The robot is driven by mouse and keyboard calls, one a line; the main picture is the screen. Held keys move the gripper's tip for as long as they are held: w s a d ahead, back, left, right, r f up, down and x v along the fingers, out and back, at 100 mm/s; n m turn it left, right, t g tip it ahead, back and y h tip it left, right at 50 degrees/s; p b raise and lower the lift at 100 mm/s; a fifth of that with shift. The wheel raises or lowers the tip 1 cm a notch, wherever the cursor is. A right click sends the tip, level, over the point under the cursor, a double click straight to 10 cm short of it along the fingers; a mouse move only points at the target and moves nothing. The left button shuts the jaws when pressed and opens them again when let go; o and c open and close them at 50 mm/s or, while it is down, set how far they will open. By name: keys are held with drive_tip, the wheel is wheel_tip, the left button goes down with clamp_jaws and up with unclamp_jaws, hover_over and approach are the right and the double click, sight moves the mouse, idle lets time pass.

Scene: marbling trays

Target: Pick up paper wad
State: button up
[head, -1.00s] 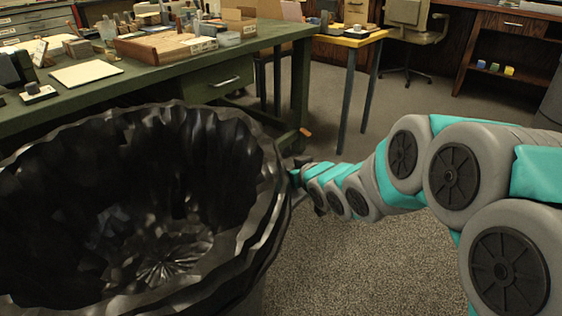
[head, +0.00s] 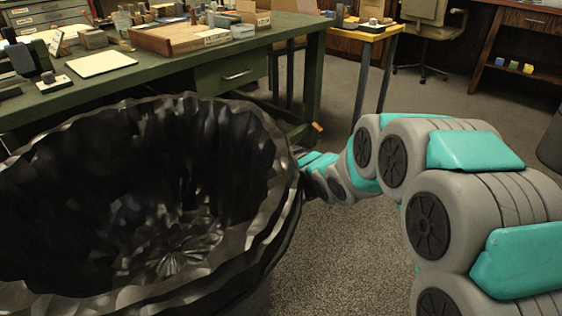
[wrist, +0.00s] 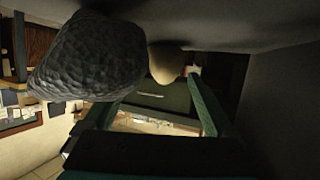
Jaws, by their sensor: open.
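In the wrist view, a grey lump with a crumpled, dimpled surface (wrist: 85,58) is large and close at the upper left; it looks like the paper wad, though shadow dulls its colour. My gripper (wrist: 158,90) is open, with a teal finger on each side and the lump beyond the left finger, partly overlapping the view past it. I cannot tell whether they touch. In the head view my gripper and the wad are hidden behind the black-lined bin (head: 285,205).
A smaller tan rounded thing (wrist: 166,62) shows beside the lump. The green workbench (head: 312,75) stands behind the bin, with an orange bit (head: 317,127) at its foot. A yellow-topped table (head: 365,45) is farther back.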

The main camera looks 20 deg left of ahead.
drive_tip(key=shift+w+a+f, duration=0.25)
drive_tip(key=shift+w+a, duration=0.1)
drive_tip(key=shift+a, duration=0.05)
drive_tip(key=c, duration=1.4)
